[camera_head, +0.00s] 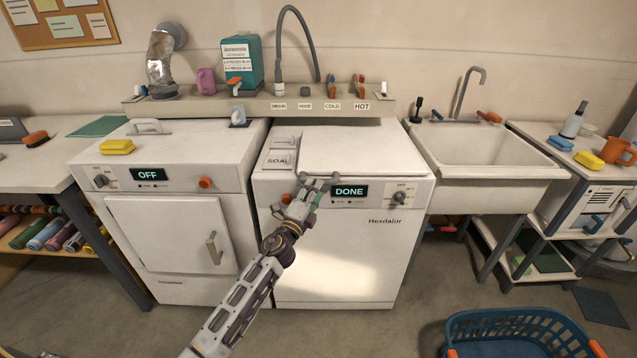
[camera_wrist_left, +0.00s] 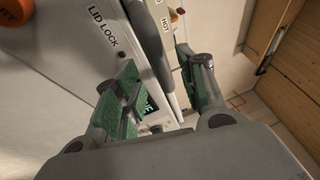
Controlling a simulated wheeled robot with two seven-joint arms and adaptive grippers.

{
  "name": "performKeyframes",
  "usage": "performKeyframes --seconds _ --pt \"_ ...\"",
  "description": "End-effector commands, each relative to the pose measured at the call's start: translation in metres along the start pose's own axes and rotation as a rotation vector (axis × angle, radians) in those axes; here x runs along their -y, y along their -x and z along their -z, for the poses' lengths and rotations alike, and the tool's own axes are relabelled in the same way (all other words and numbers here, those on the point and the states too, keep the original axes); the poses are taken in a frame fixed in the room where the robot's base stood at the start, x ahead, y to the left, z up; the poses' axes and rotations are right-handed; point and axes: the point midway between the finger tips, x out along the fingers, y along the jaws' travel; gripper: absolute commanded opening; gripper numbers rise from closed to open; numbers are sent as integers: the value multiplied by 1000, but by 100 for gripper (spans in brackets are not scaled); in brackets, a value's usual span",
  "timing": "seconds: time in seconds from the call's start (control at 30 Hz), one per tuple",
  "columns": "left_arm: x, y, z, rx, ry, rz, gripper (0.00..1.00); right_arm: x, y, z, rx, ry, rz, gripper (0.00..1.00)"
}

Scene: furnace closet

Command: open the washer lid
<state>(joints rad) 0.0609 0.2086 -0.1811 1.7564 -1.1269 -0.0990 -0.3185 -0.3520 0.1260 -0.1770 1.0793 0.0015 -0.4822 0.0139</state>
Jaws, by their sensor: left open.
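The white washer (camera_head: 345,235) stands in the middle with a lit DONE display (camera_head: 349,191) on its front panel. Its flat top lid (camera_head: 365,148) looks shut. My left gripper (camera_head: 318,182) is at the washer's top front edge, just left of the display. In the left wrist view the gripper (camera_wrist_left: 155,68) is open, its green-padded fingers on either side of a long grey bar or edge (camera_wrist_left: 152,45). I cannot tell whether they touch it. A LID LOCK label (camera_wrist_left: 104,32) shows beside it. My right gripper is not in view.
A dryer (camera_head: 170,225) reading OFF stands left of the washer, a sink (camera_head: 485,148) right. A shelf (camera_head: 270,107) with hose and taps runs behind the lid. A blue basket (camera_head: 520,325) is on the floor at front right.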

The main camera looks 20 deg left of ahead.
Motion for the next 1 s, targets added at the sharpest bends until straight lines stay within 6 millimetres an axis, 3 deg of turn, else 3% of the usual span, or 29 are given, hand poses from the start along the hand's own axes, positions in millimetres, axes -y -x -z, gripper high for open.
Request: performKeyframes --seconds 0.5,1.0 --pt "1 -38 0 0 1 1 41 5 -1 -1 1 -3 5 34" --pt "0 -42 0 0 1 0 38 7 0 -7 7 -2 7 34"
